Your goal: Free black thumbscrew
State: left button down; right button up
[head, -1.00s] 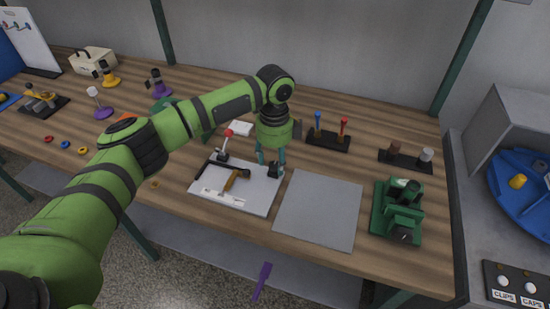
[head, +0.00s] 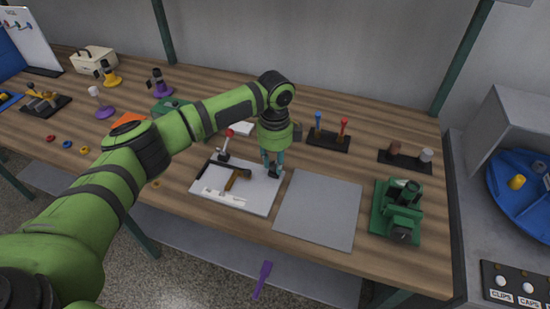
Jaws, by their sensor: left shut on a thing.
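A small black part, seemingly the black thumbscrew (head: 275,174), is at the right back corner of the white plate (head: 252,202). My left gripper (head: 273,169) points down over this corner, its teal fingers shut on the black part. The fingers partly hide it, and I cannot tell whether it still touches the plate. A brown and black tool (head: 236,178) and a white bar (head: 222,197) lie on the plate. A red-knobbed lever (head: 227,144) stands at its back edge. My right gripper is not in view.
A bare grey mat (head: 318,208) lies right of the plate. A green fixture (head: 398,212) stands farther right. Black racks with blue and red handles (head: 328,140) and with brown and white knobs (head: 405,160) stand behind. A purple tool (head: 262,279) shows below the table's front edge.

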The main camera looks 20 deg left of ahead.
pick_arm(q)
jog(key=n+p, duration=0.3)
jog(key=p, duration=0.1)
jog(key=n+p, duration=0.4)
jog(key=shift+s+d+r, duration=0.1)
jog(key=shift+d+r, duration=0.05)
jog(key=shift+d, duration=0.05)
jog(key=n+p, duration=0.4)
jog(key=n, duration=0.1)
jog(key=shift+n, duration=0.3)
jog(key=shift+n+p, duration=1.3)
jog(key=shift+n, duration=1)
jog(key=shift+a, duration=0.1)
jog(key=shift+w, duration=0.2)
jog(key=c, duration=1)
grip_release()
jog(key=shift+o, duration=0.2)
jog(key=shift+f, duration=0.2)
jog(key=shift+r, duration=0.1)
